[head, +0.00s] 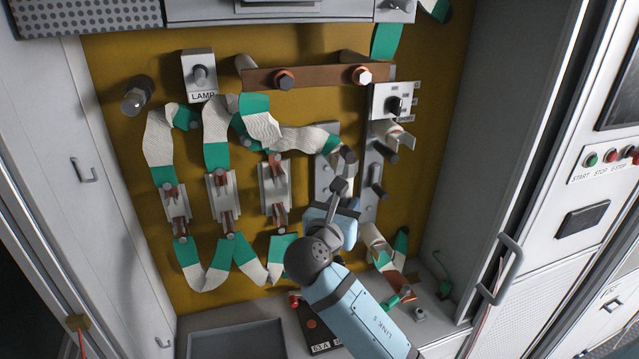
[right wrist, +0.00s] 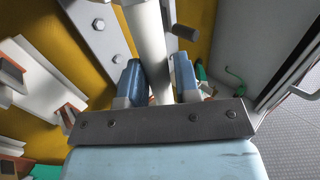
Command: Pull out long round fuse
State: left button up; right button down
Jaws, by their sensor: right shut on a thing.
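The long round fuse (right wrist: 150,45) is a smooth white tube in the right wrist view. It runs from the top edge down between the two blue fingers of my right gripper (right wrist: 158,75), which is shut on it. In the head view, my right gripper (head: 341,192) is in front of the right part of the mustard panel, beside the grey mounting strips. There the fuse is hidden or too small to make out. Whether its ends still touch their holders cannot be told. My left gripper is not in view.
Several fuse holders (head: 222,197) with green-and-white cables stand to the left. A copper bar (head: 318,77) crosses above. The cabinet's side wall (head: 470,130) and an open door with a handle (head: 505,270) bound the right. A grey tray (head: 235,340) lies below.

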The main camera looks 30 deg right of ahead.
jog(key=shift+s+d+f+g, duration=0.1)
jog(key=shift+s+d+g, duration=0.2)
jog(key=shift+s, duration=0.2)
jog(key=c, duration=1.2)
grip_release()
jog(key=o, duration=0.8)
jog(key=s, duration=0.1)
jog(key=s+d+r, duration=0.1)
jog(key=shift+s+m+h, duration=0.3)
jog(key=shift+o, duration=0.2)
jog(key=shift+w+a+r, duration=0.1)
jog(key=shift+w+a, duration=0.15)
jog(key=shift+c, duration=0.5)
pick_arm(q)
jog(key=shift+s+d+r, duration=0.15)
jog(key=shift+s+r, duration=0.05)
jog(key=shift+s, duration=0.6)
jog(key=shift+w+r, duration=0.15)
pick_arm(e)
jog(key=shift+r, duration=0.1)
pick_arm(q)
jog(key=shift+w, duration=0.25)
pick_arm(e)
jog(key=shift+c, duration=0.4)
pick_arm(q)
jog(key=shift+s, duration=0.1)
